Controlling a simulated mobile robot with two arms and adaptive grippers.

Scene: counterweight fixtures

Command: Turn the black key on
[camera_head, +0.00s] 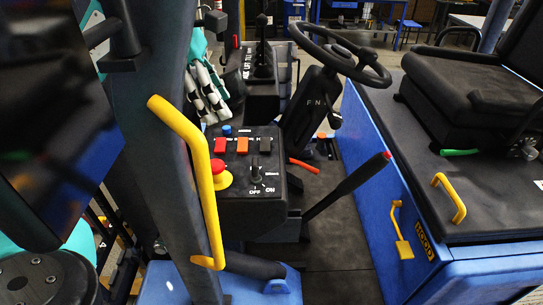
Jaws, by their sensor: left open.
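The black key (256,170) stands on the dark control panel (235,205) inside the forklift cab, above the white OFF and ON labels. I cannot tell exactly which label it points to. My left gripper (213,105) is open and empty, with its striped white and dark fingers pointing down. It is behind the blue post, up and to the left of the key and clear of it. Part of its arm is hidden by the post. My right gripper is not in view.
A red-and-yellow stop button (219,174) sits left of the key, with several coloured switches (242,146) behind. A yellow handrail (207,180) on the blue post (160,130) stands in front. A red-tipped lever (348,186) and the steering wheel (340,50) are to the right.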

